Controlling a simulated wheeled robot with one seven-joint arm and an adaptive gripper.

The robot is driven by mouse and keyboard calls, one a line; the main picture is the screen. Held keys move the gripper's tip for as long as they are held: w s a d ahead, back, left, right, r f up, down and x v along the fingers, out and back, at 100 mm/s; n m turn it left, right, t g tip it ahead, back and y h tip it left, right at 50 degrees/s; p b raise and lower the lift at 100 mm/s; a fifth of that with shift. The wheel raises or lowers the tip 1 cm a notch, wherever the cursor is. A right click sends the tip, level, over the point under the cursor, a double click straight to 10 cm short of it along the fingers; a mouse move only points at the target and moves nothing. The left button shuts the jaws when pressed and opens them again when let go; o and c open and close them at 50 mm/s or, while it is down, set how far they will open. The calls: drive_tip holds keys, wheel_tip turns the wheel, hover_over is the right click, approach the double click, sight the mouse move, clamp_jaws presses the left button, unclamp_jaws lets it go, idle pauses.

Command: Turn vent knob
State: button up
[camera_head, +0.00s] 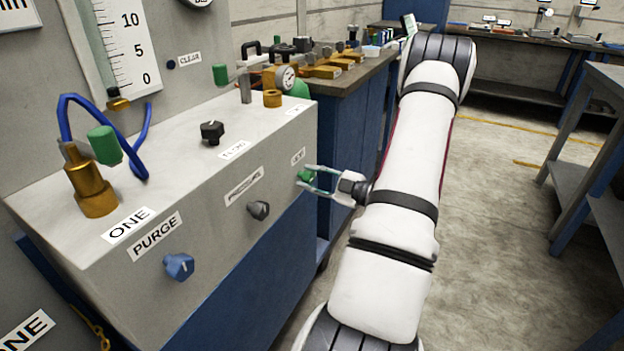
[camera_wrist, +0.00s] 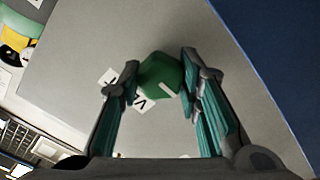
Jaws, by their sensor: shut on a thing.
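The green vent knob (camera_head: 306,174) sits on the front face of the grey panel box, near its right end, under a small label that is partly hidden. In the wrist view the knob (camera_wrist: 160,75) lies between my fingertips, with a pale mark line on it and a partly covered label behind it. My gripper (camera_head: 312,178) reaches in from the right and is shut on the knob, one finger on each side. It also shows in the wrist view (camera_wrist: 159,84).
The grey box (camera_head: 215,190) also carries a blue purge knob (camera_head: 179,266), a dark grey knob (camera_head: 258,210), and a black knob (camera_head: 212,132) on top. A green-handled brass valve (camera_head: 95,190) stands at the left. A workbench (camera_head: 350,85) is behind; open floor lies right.

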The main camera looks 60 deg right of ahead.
drive_tip(key=o, duration=1.1)
drive_tip(key=shift+o, duration=0.2)
drive_tip(key=s, duration=1.2)
drive_tip(key=shift+d, duration=0.45)
